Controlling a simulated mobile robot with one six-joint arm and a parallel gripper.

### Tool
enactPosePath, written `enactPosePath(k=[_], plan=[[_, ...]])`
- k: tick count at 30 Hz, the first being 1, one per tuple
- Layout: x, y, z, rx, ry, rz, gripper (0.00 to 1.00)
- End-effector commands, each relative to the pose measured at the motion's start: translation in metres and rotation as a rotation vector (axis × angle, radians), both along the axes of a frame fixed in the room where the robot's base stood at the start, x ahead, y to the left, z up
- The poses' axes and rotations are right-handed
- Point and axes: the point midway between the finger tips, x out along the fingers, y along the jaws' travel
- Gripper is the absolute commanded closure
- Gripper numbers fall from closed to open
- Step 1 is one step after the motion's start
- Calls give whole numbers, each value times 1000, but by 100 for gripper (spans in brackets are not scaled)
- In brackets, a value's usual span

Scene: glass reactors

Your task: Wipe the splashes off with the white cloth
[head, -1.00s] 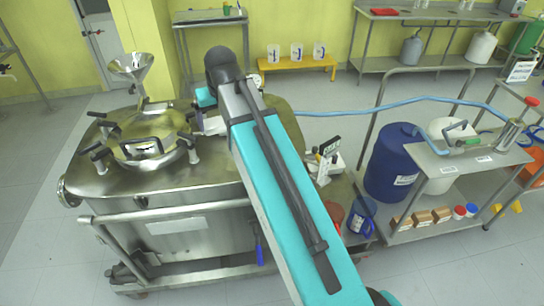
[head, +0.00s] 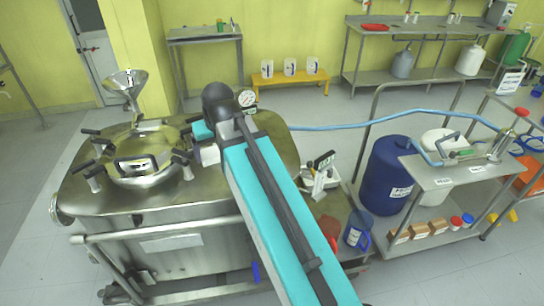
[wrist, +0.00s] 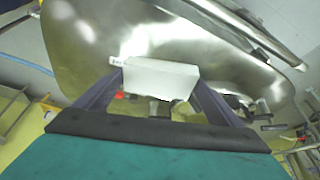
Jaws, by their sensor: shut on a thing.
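The white cloth (wrist: 160,78) shows in the wrist view as a folded, block-like white piece between the two dark fingers of my gripper (wrist: 157,88). My gripper is shut on it. Behind it is the shiny curved metal of the steel reactor (wrist: 225,50). In the head view my arm reaches over the right part of the reactor's top (head: 110,195), and a white patch, likely the cloth (head: 209,154), shows left of the arm's end. The arm hides most of the gripper there. I cannot make out any splashes. Whether the cloth touches the metal I cannot tell.
A round lid with clamps (head: 142,158) and a metal funnel (head: 126,84) stand up from the reactor top. A pressure gauge (head: 246,98) is beside the arm's end.

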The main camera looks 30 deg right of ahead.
Motion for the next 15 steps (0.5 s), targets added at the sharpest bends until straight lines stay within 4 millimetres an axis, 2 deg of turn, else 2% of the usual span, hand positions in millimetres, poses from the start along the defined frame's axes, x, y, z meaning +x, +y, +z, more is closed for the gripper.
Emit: enactPosePath(k=[1,6,15], plan=[[-10,0,-8,1,1,1,32],[-23,1,-26,0,2,3,32],[-27,1,-32,0,1,3,32]])
